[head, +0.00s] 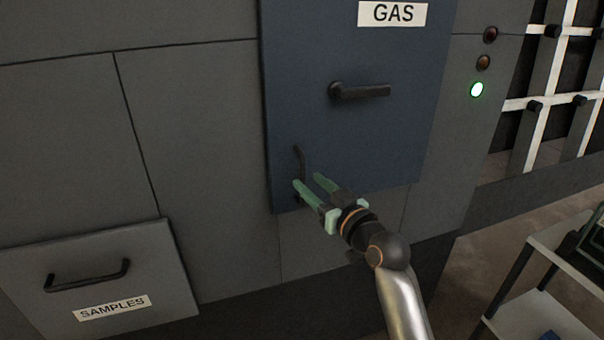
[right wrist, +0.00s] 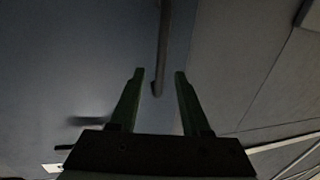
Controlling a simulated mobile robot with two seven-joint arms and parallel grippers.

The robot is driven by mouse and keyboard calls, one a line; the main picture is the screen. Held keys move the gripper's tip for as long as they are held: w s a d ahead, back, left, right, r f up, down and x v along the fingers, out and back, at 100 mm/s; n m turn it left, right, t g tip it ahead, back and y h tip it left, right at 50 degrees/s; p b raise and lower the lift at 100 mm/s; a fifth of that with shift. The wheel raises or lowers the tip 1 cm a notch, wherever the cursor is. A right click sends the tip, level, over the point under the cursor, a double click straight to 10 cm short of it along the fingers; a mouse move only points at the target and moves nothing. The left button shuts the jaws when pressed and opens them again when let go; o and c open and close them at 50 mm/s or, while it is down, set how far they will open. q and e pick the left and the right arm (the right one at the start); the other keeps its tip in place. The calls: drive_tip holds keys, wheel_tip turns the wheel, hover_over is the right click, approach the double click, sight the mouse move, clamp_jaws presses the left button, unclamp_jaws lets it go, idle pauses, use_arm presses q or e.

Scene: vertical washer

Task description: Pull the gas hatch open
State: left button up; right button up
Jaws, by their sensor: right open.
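The gas hatch (head: 350,145) is a dark blue panel, flush with the grey wall as far as I can tell, with a white GAS label (head: 392,14). A dark lever handle (head: 360,91) points right at its middle. A thin upright bar handle (head: 300,160) is near its lower left edge. My right gripper (head: 308,181) is open at the bar's lower part. In the right wrist view the bar (right wrist: 164,40) runs down to between the open green fingertips (right wrist: 159,73), with gaps at both sides. My left gripper is not in view.
A SAMPLES drawer front (head: 100,275) with a dark handle is at lower left. A white rack (head: 550,90) and a small shelf cart (head: 550,310) stand at right. Floor shows between wall and cart.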

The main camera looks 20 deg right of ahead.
sight(304, 177)
drive_tip(key=shift+x, duration=2.05)
clamp_jaws()
